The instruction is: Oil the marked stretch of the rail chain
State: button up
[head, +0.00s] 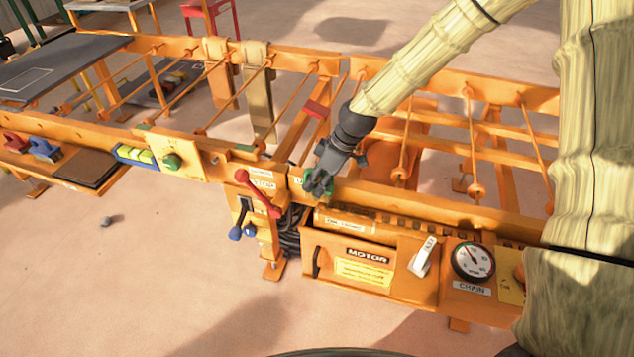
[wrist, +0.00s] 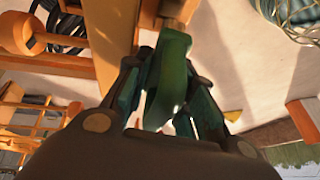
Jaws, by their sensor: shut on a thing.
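My gripper (head: 318,188) is shut on a green oiler (head: 331,181), just above the front rail of the orange frame. In the wrist view the green oiler (wrist: 168,75) sits between the two fingers of my gripper (wrist: 170,110), with a brass-coloured end at the top beside an orange beam. The rail chain (head: 425,221) shows as a dark toothed line along the front rail, to the right of and below my gripper. I cannot make out the marked stretch, or whether the oiler touches anything.
A motor box (head: 365,265) with a white lever (head: 422,257) and a gauge (head: 473,261) stands below the chain. Red and blue levers (head: 258,195) stick out left of it. Orange bars and rollers (head: 470,140) lie behind. The sandy floor at the front left is mostly clear.

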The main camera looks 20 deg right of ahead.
aim_at(333, 186)
jog(key=shift+f, duration=0.85)
dwell(0.5)
jog(key=shift+s+d, duration=0.1)
jog(key=shift+d, duration=0.05)
jog(key=shift+s+d+r+p, duration=0.15)
jog(key=shift+s+d+p, duration=0.35)
jog(key=shift+d, duration=0.35)
jog(key=shift+s+d+p, duration=0.5)
jog(key=shift+s+d, duration=0.05)
jog(key=shift+d, duration=0.15)
jog(key=shift+w+a, duration=0.1)
jog(key=shift+w+a, duration=0.55)
jog(key=shift+a, duration=0.25)
jog(key=shift+w+a, duration=0.55)
jog(key=shift+a, duration=0.25)
jog(key=shift+r+p, duration=2.7)
jog(key=shift+r, duration=0.15)
